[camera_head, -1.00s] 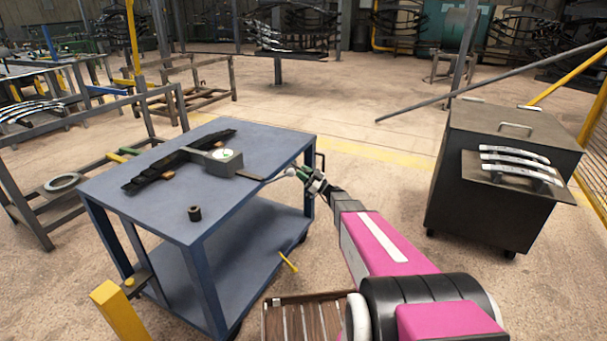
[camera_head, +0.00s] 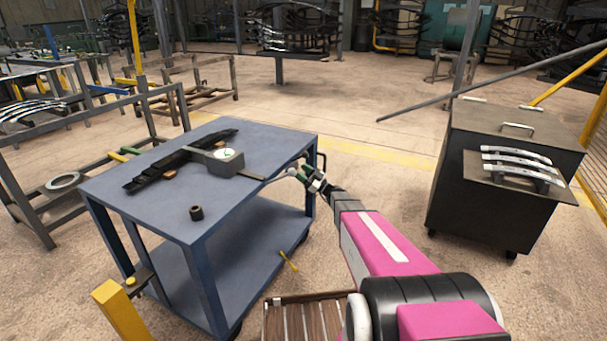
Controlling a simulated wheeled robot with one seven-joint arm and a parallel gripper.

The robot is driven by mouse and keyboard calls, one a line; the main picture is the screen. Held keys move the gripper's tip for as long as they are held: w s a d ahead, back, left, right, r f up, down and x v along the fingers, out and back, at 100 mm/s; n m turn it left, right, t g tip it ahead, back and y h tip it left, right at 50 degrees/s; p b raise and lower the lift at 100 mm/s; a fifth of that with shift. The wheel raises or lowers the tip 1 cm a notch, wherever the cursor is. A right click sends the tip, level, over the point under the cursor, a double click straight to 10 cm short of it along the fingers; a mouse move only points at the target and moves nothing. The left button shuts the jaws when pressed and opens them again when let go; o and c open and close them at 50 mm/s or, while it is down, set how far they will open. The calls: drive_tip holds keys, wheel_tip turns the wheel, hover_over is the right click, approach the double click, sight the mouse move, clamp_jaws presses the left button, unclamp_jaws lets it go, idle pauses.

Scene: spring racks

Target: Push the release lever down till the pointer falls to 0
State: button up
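A grey gauge block (camera_head: 208,163) with a round white dial (camera_head: 228,155) sits on the blue cart top. Its pointer is too small to read. The release lever (camera_head: 252,176) is a thin bar running right from the block toward the cart's right edge. A pale rounded knob (camera_head: 291,172) shows at its outer end. My gripper (camera_head: 304,177), with green finger parts, is at that edge, right beside the knob. I cannot tell whether it touches the knob, or how far its fingers are apart.
A dark leaf spring (camera_head: 165,170) lies along the blue cart (camera_head: 140,200), behind the block. A small black bushing (camera_head: 196,212) stands near the front. A dark cabinet (camera_head: 490,150) with curved strips is at the right. Floor between the cart and cabinet is open behind my arm.

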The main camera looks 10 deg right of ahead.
drive_tip(key=shift+d, duration=0.1)
drive_tip(key=v, duration=1)
drive_tip(key=shift+s+d+f, duration=0.2)
drive_tip(key=shift+d, duration=0.05)
drive_tip(key=s+a+f+m+g+h, duration=0.25)
drive_tip(key=s+a+g+h, duration=0.25)
drive_tip(key=s, duration=0.3)
drive_tip(key=s+a+f+m+g+h, duration=0.1)
drive_tip(key=s+a+m+g+h, duration=0.35)
drive_tip(key=s+a, duration=0.2)
drive_tip(key=s+d+r+m+h, duration=0.1)
drive_tip(key=s+d+m+h, duration=0.7)
drive_tip(key=s+h, duration=0.4)
drive_tip(key=shift+s+d+r+g, duration=0.2)
drive_tip(key=shift+s+d+g, duration=0.1)
drive_tip(key=shift+d+g, duration=0.2)
